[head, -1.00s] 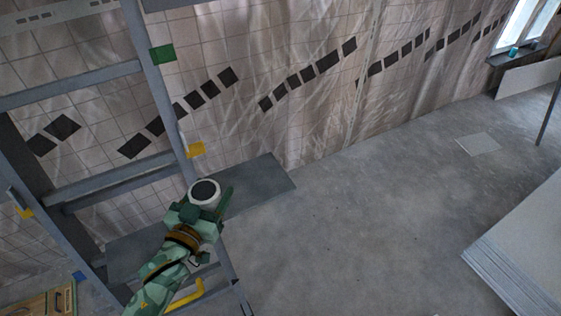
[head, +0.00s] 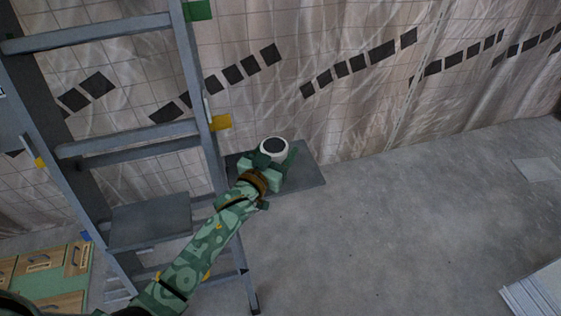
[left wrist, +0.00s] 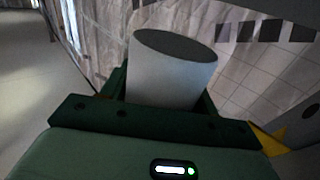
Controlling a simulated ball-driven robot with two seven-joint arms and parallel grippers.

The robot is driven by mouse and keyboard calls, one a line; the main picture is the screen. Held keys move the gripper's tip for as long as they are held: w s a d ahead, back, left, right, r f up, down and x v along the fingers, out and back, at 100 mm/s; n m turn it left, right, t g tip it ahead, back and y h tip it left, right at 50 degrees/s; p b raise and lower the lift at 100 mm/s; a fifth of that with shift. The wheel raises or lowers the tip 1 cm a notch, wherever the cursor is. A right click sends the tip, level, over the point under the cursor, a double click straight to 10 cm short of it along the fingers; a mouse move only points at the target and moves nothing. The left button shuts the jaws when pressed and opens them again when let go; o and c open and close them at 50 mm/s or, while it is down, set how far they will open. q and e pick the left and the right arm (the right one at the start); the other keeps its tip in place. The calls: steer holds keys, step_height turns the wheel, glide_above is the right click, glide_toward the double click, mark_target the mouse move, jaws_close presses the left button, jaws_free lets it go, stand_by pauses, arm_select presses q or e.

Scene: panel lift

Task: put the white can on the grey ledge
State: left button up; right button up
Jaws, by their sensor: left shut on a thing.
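The white can (head: 274,147) with a dark top is held upright in my left gripper (head: 276,160). In the left wrist view the can (left wrist: 170,75) sits between the green fingers, tilted a little in the picture; its lower part is hidden by the gripper (left wrist: 165,108). The grey ledge (head: 310,176) is a flat slab along the tiled wall, partly covered by the can, gripper and arm. The can appears in front of or over the ledge; I cannot tell whether it touches it. My right gripper is out of view.
A grey ladder (head: 202,95) stands left of the can, with my left arm crossing before it. A second grey slab part (head: 150,222) shows within the ladder frame. A wooden-fronted box (head: 45,265) is lower left. The floor (head: 400,230) at right is open; pale panels (head: 545,290) lie lower right.

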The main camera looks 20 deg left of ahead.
arm_select(q)
steer(key=f+b, duration=0.1)
steer(key=f, duration=0.1)
steer(key=f+b, duration=0.1)
steer(key=f, duration=0.1)
steer(key=shift+w+b, duration=0.3)
steer(key=shift+r, duration=0.2)
steer(key=shift+f, duration=0.1)
steer(key=o, duration=1.1)
steer(key=shift+f, duration=0.1)
steer(key=shift+s+r, duration=0.2)
steer(key=s+p, duration=0.1)
steer(key=s, duration=0.2)
steer(key=s+a+p, duration=0.1)
steer(key=s, duration=0.3)
steer(key=s+a+p, duration=0.1)
steer(key=s, duration=0.3)
steer(key=shift+s+a+p, duration=0.1)
steer(key=shift+s+p, duration=0.15)
steer(key=shift+p, duration=0.1)
